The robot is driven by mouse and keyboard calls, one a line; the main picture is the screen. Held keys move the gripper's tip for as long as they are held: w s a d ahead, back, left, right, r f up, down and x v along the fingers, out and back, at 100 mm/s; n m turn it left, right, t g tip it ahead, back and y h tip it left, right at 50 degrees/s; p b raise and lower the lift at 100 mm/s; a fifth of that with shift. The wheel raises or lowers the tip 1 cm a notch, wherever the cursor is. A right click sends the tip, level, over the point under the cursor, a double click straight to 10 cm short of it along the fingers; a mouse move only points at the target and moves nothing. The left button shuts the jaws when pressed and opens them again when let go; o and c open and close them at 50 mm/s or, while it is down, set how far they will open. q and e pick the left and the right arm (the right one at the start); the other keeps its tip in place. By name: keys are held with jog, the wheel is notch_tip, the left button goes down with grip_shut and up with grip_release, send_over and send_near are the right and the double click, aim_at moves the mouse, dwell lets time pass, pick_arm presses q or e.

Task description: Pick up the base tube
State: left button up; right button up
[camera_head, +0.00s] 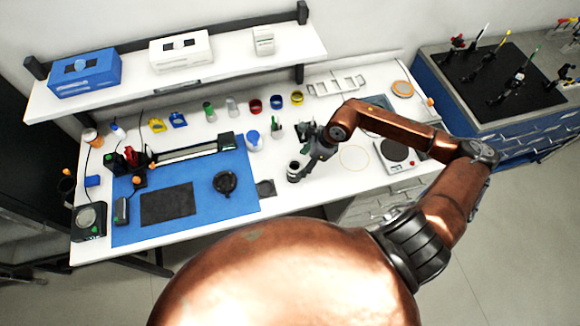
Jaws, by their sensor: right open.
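My right gripper (300,165) is open above the white bench, right of the blue mat. A small dark-and-white upright cylinder (293,171) stands at its fingertips; I cannot tell whether they touch it. No label shows which thing is the base tube. Small tube-like vessels stand along the back: a green one (209,112), a clear one (232,106) and a green-and-white one (276,129) just left of my right arm. My left gripper is not in view.
The blue mat (215,210) holds a black pad, a round black piece and a long instrument (190,152). A balance (397,153) stands at right. A shelf with boxes (86,72) overhangs the back.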

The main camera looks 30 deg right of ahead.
aim_at(295, 170)
jog(key=x, duration=0.2)
jog(key=shift+a+f+p, duration=0.2)
jog(key=shift+a+p, duration=0.15)
jog(key=shift+p, duration=0.05)
jog(key=p+x, duration=0.1)
jog(key=x, duration=0.2)
jog(key=shift+a+f, duration=0.2)
jog(key=shift+f, duration=0.15)
jog(key=shift+a+f, duration=0.1)
jog(key=shift+f, duration=0.2)
jog(key=shift+w+f, duration=0.1)
jog(key=shift+f, duration=0.1)
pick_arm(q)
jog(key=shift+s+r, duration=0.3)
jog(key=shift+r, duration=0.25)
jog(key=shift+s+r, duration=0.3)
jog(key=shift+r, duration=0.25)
pick_arm(e)
jog(key=c, duration=1.4)
